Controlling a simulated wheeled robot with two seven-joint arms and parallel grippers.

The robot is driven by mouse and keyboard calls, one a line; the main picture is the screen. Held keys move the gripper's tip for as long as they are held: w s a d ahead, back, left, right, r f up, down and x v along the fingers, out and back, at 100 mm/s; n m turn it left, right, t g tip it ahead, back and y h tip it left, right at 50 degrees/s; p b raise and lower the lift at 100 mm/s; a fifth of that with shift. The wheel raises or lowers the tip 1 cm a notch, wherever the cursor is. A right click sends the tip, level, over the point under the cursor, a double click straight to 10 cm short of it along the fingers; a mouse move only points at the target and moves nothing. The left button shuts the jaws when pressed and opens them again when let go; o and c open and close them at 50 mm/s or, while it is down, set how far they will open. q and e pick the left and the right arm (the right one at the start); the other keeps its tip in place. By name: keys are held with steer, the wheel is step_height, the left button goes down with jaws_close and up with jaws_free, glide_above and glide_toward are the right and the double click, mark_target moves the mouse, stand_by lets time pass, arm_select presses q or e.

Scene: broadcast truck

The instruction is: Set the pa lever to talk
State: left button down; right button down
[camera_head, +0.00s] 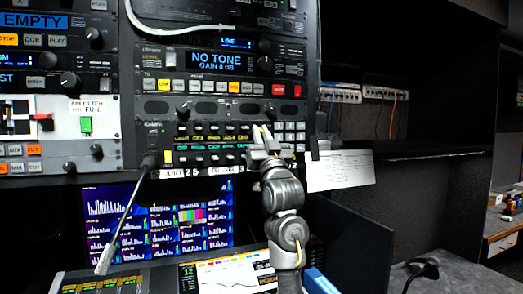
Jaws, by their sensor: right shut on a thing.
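My right gripper (263,138) is at the right part of the black intercom panel (185,130), with its arm rising from below. Its fingers are closed at the panel face on a small part that they mostly hide. By its place this looks like the pa lever, but I cannot read its label or tell its setting. My left gripper is not in view.
A gooseneck microphone (125,221) sticks out from the panel's lower left. Monitors with bar graphs (110,208) and a lit console screen (228,275) lie below. A paper sheet (340,170) hangs to the right. Open dark space lies farther right.

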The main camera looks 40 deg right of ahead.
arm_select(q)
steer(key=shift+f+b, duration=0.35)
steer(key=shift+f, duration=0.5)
arm_select(e)
steer(key=shift+w+f+t, duration=0.1)
steer(key=shift+f+t, duration=0.1)
steer(key=shift+t, duration=0.2)
steer(key=c, duration=1.4)
jaws_free()
steer(key=shift+c, duration=0.2)
